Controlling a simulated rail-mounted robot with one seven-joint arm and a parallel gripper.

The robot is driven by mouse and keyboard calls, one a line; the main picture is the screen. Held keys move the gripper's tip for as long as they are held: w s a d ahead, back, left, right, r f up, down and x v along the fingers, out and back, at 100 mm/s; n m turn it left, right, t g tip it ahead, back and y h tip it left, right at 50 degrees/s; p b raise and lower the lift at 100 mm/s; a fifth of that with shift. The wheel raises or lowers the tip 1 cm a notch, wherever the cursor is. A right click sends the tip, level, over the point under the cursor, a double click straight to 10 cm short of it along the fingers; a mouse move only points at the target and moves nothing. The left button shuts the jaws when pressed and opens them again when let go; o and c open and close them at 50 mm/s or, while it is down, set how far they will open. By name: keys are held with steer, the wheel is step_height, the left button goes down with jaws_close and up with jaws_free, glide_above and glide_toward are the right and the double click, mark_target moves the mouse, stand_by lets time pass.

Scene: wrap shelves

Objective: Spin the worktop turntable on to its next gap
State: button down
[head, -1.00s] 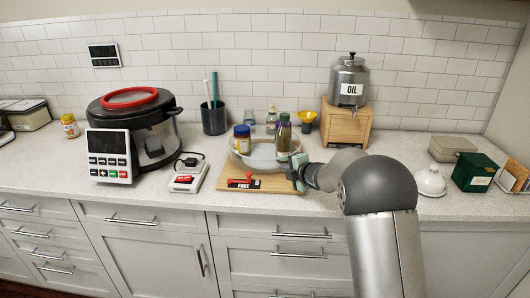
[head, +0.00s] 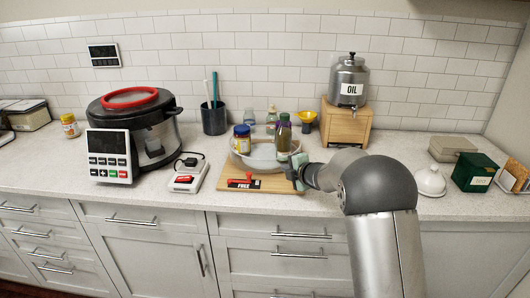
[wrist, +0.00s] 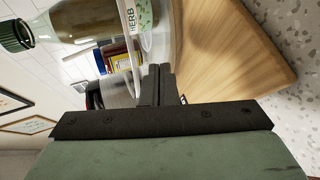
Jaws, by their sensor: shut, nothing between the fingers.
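The turntable (head: 243,160) is a clear round tray on a wooden board (head: 262,187) on the worktop. It carries a jar with a blue lid (head: 242,139), a dark green bottle (head: 283,137) and paler bottles behind. A gap shows at its front. A red pointer marked FREE (head: 243,183) lies on the board's front. My gripper (head: 292,173) is at the turntable's right front edge. In the wrist view my gripper (wrist: 157,82) is shut and empty, its fingertips close against the clear rim (wrist: 136,50); I cannot tell if they touch. The herb bottle (wrist: 92,18) stands nearby.
A scale-like device (head: 187,178) and a large cooker (head: 137,130) stand to the left. An oil dispenser (head: 348,82) on a wooden stand (head: 346,124) is behind right. A white dome (head: 431,181) and green box (head: 474,172) are at the right.

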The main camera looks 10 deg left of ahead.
mark_target(286, 162)
steer(key=shift+w+a+p, duration=0.45)
steer(key=shift+w, duration=0.2)
stand_by(0.3)
steer(key=shift+w+d+p, duration=0.4)
steer(key=shift+w+d, duration=0.05)
steer(key=shift+d, duration=0.4)
steer(key=shift+w+d, duration=0.1)
steer(key=shift+w+d+r+p, duration=0.1)
steer(key=shift+w+d+p, duration=0.1)
steer(key=shift+p, duration=0.1)
steer(key=shift+w+d+p, duration=0.25)
steer(key=shift+w+p, duration=0.1)
steer(key=shift+w, duration=0.1)
steer(key=shift+d, duration=0.1)
